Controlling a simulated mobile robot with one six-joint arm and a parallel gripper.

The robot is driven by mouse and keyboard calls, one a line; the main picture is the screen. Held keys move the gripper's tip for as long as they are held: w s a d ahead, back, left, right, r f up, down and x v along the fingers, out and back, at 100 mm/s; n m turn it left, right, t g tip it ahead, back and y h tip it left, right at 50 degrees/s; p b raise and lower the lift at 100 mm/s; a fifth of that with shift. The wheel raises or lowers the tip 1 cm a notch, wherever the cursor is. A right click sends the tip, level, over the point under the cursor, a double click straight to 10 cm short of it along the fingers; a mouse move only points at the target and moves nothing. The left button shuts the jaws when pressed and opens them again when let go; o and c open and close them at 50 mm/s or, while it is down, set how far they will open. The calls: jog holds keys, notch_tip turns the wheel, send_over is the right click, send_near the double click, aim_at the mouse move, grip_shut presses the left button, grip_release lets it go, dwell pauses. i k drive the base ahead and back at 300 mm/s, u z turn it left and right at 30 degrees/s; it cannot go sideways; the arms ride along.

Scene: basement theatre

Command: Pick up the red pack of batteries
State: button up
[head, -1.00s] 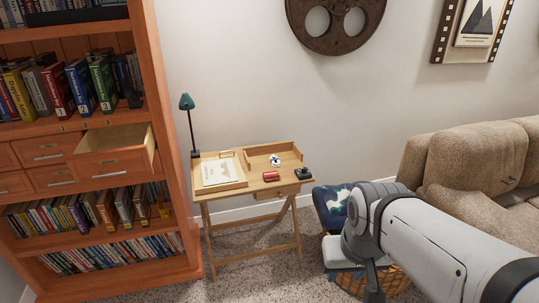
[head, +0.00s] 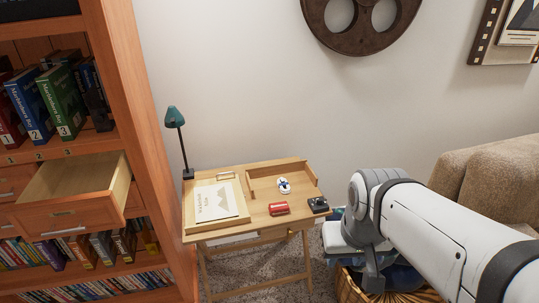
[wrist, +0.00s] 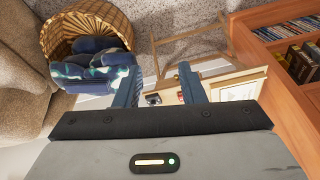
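The red pack of batteries (head: 278,209) lies on the small wooden desk (head: 240,225), near its front edge in the head view. It shows small and partly hidden between my fingers in the wrist view. A dark box-like item (head: 318,204) lies to its right, and a white rounded item (head: 284,186) is behind it. My gripper (wrist: 160,70) is open in the wrist view, its two blue-grey fingers apart with nothing held. It is away from the pack. In the head view my arm is at the right, and my fingers cannot be made out there.
A wooden tray with a paper (head: 217,202) fills the desk's left side, with a green lamp (head: 175,118) behind. A bookcase (head: 140,110) with an open drawer (head: 75,190) stands left. A wicker basket with cloth (wrist: 70,35) and a sofa (head: 490,185) are right of the desk.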

aim_at(282, 208)
jog(key=z, duration=0.05)
jog(key=i, duration=1.15)
jog(key=z, duration=0.05)
